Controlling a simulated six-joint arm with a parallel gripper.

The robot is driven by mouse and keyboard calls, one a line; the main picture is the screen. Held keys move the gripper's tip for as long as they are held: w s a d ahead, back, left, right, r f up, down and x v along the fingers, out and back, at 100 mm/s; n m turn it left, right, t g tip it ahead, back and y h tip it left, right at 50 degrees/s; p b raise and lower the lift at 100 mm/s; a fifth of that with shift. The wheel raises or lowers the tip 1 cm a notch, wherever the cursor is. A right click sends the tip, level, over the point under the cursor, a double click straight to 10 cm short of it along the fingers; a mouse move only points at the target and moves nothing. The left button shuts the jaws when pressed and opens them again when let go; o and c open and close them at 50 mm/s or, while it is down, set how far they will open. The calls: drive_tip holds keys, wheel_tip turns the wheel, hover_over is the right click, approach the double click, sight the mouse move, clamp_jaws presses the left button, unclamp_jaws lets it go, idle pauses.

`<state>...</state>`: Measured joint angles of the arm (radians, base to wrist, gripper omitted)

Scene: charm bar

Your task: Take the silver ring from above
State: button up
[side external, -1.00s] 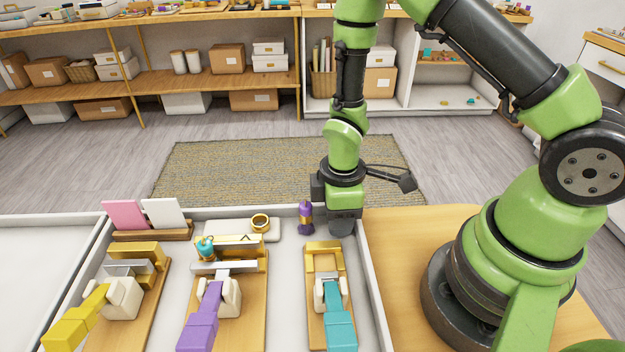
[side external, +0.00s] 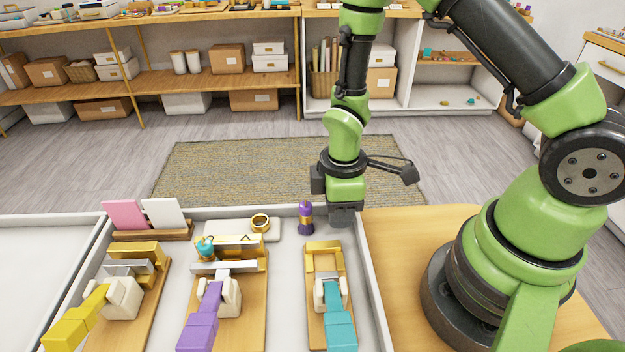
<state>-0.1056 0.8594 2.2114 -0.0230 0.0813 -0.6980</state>
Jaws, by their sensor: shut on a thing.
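My gripper (side external: 343,216) is at the back right of the tray, pointing down, just right of a purple bottle-like piece with a gold band (side external: 306,218). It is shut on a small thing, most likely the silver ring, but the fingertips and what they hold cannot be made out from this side. No silver ring shows clearly elsewhere. A gold ring (side external: 260,222) sits on a pale pad to the left, apart from my gripper.
Three wooden stations with yellow (side external: 75,318), purple (side external: 203,318) and teal (side external: 339,322) levers fill the front of the tray. Pink (side external: 122,214) and white (side external: 163,212) cards stand at the back left. The wooden tabletop (side external: 410,235) right of the tray is clear beside my base.

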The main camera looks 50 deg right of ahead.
drive_tip(key=shift+r, duration=1.95)
drive_tip(key=shift+r, duration=0.1)
